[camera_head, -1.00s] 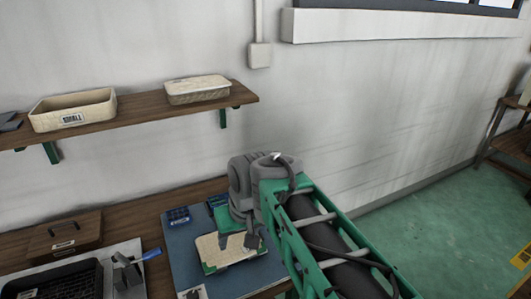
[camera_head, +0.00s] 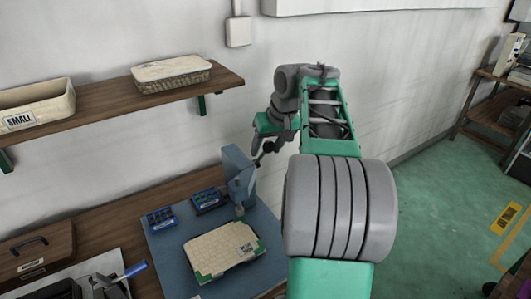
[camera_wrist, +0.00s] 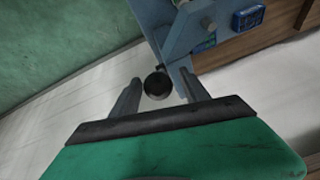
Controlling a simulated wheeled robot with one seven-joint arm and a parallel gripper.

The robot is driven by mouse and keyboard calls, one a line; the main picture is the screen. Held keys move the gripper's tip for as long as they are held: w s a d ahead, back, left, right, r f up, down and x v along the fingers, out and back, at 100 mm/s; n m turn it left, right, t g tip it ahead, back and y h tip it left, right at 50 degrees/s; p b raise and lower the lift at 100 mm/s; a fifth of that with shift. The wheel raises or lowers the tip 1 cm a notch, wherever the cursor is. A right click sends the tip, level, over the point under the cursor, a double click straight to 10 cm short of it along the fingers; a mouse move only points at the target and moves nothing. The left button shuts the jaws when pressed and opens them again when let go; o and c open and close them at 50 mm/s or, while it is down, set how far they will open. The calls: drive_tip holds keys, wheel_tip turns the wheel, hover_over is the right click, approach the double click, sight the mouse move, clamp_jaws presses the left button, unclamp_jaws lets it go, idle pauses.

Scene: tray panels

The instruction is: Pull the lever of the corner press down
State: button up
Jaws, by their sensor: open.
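The blue-grey corner press (camera_head: 236,168) stands upright at the back right of the blue work mat, and its body also shows in the wrist view (camera_wrist: 175,38). Its lever ends in a dark round knob (camera_wrist: 157,84). The knob appears between the two fingers of my open gripper (camera_wrist: 160,95); I cannot tell whether they touch it. In the head view my gripper (camera_head: 262,152) is just right of the press, near its upper part. A cream panel with green edges (camera_head: 222,250) lies on the mat, its far corner near the press's lower tip.
Two small blue bins (camera_head: 161,218) (camera_head: 208,199) stand on the mat left of the press. A shelf (camera_head: 110,103) with a lidded basket (camera_head: 172,76) and an open basket (camera_head: 35,105) hangs above. A brown box (camera_head: 38,248) is at left. The wall is close behind.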

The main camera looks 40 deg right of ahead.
drive_tip(key=shift+x, duration=0.85)
clamp_jaws()
idle(0.8)
